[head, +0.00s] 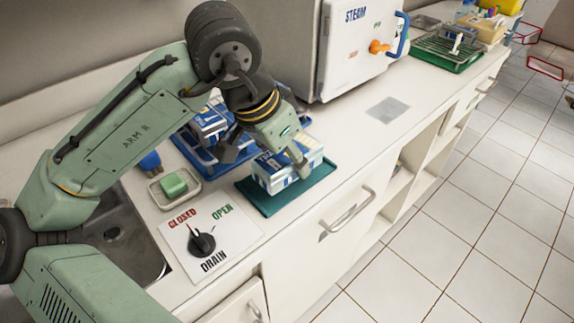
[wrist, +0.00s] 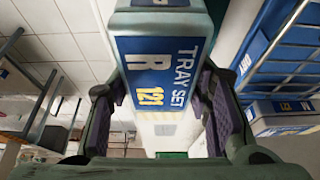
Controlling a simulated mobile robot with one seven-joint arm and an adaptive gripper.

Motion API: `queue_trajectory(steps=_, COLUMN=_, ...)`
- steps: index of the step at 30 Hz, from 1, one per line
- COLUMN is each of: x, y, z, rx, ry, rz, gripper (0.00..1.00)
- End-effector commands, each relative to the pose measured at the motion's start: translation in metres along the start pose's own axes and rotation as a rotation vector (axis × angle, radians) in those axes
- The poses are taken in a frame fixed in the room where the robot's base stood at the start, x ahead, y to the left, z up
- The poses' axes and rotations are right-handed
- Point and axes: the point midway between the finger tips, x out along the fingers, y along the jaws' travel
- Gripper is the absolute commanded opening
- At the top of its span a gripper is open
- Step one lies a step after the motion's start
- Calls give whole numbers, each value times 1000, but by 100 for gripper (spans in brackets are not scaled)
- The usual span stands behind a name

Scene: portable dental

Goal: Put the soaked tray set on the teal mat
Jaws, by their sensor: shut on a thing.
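The tray set is a white and blue box (head: 276,184), over the teal mat (head: 258,206) on the counter in the head view. My gripper (head: 293,160) is shut on it from above. In the wrist view the box (wrist: 155,75) fills the space between the purple-padded fingers (wrist: 165,105), and its label reads TRAY SET, R, 121. The box looks upright and lies within the mat's outline. I cannot tell whether its underside touches the mat. My gripper hides part of its top.
A blue rack (head: 188,156) with another tray set (head: 207,124) stands left of the mat. Near it are a green block in a dish (head: 174,184), a drain knob (head: 201,243) pointing to CLOSED, and a sink (head: 125,235). A steam sterilizer (head: 350,60) stands behind.

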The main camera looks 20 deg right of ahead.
Motion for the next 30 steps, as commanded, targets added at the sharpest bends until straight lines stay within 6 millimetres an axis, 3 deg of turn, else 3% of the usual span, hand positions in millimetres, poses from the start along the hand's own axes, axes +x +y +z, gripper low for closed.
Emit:
queue_trajectory(steps=6, x=8, y=-18, z=-13, rx=1, ry=1, rz=-1, gripper=8)
queue_trajectory(steps=16, x=40, y=-19, z=1, rx=-1, ry=0, rz=-1, gripper=8)
queue_trajectory(steps=29, x=42, y=-18, z=2, rx=0, ry=1, rz=1, gripper=8)
queue_trajectory(steps=30, x=42, y=-18, z=2, rx=0, ry=1, rz=1, gripper=47)
